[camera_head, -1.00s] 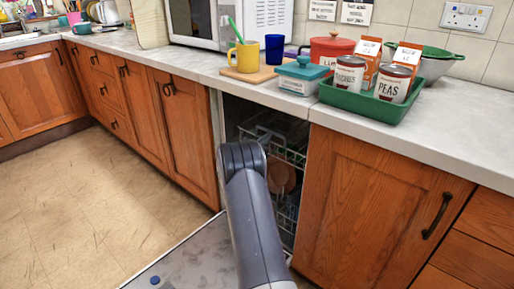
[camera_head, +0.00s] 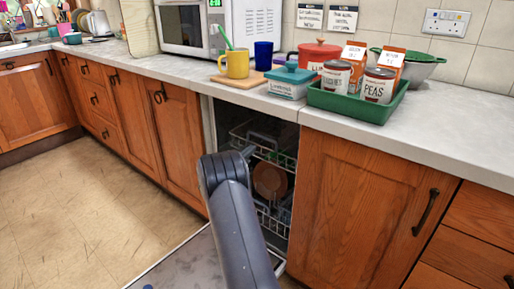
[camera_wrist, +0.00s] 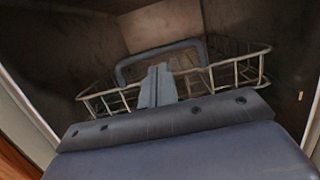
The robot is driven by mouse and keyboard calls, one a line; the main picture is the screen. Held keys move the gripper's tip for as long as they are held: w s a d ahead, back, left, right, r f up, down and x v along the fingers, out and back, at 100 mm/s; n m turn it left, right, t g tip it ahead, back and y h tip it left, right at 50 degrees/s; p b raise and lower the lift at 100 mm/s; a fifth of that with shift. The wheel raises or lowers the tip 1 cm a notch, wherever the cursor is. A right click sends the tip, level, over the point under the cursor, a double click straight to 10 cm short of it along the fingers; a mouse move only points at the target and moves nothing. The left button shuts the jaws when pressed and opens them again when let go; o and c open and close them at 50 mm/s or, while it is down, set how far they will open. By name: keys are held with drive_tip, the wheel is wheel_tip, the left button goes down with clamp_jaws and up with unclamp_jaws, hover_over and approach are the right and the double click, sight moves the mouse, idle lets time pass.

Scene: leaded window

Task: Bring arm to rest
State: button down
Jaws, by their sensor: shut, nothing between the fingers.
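My arm rises from the bottom of the head view in front of the open dishwasher (camera_head: 240,115). My gripper (camera_wrist: 158,85) shows in the wrist view with its two fingers together and nothing between them. It points into the dishwasher, toward a wire rack (camera_wrist: 235,75) with a grey looped handle (camera_wrist: 190,45). I cannot tell whether the fingertips touch the handle. In the head view the gripper is mostly hidden behind my own arm. A round brown dish (camera_head: 270,182) stands inside the dishwasher.
The lowered dishwasher door (camera_head: 190,262) lies under my arm. Wooden cabinets (camera_head: 365,215) flank the opening. The counter above holds a yellow mug (camera_head: 236,65), a teal-lidded box (camera_head: 291,82) and a green tray (camera_head: 350,104) with cans and cartons. The floor (camera_head: 75,210) at left is clear.

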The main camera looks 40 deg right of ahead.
drive_tip(key=p+v, duration=0.1)
drive_tip(key=v, duration=0.7)
drive_tip(key=shift+a, duration=0.35)
drive_tip(key=shift+f, duration=0.1)
drive_tip(key=x, duration=1.4)
drive_tip(key=shift+b, duration=0.4)
